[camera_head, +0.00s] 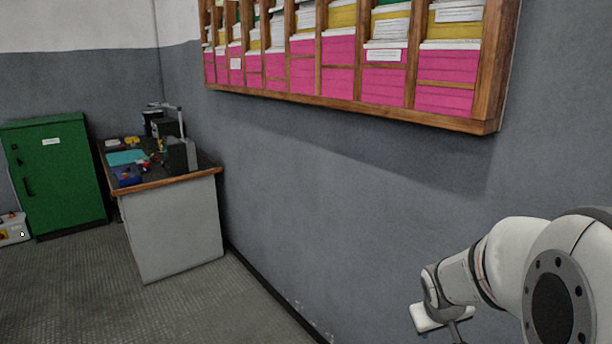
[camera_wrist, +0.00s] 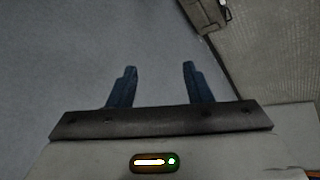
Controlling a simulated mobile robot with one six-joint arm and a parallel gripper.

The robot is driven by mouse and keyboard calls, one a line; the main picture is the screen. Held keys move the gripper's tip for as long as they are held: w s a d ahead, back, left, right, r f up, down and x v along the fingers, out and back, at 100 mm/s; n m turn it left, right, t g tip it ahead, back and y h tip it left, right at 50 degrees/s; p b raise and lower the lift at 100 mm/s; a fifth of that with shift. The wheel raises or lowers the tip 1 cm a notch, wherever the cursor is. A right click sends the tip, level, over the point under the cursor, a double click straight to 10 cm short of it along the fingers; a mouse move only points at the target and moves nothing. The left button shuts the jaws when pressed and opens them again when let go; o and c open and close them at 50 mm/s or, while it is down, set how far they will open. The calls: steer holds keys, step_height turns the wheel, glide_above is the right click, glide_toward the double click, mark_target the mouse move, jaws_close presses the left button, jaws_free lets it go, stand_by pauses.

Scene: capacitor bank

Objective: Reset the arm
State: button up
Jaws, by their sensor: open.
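My arm (camera_head: 500,265) shows at the lower right of the head view, bent and close to the grey wall. My gripper (camera_wrist: 160,72) shows in the wrist view with its two dark blue fingers apart. Nothing is between the fingers. The fingertips do not show clearly in the head view.
A wooden wall rack (camera_head: 350,98) with pink, yellow and white papers hangs above my arm. A workbench (camera_head: 175,225) with tools stands at the left against the wall. A green cabinet (camera_head: 60,185) stands beyond it. The floor (camera_head: 75,290) at the lower left is clear.

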steer(key=s+a+r+m+g+y+p, duration=0.1)
steer(key=s+a+r+g+y+p, duration=0.1)
steer(key=s+a+r+p, duration=0.5)
steer(key=s+a+r+y, duration=0.1)
steer(key=s+a+r, duration=0.4)
steer(key=s, duration=0.4)
steer(key=shift+s+a+r, duration=0.15)
steer(key=shift+a+r, duration=0.1)
steer(key=shift+r, duration=0.6)
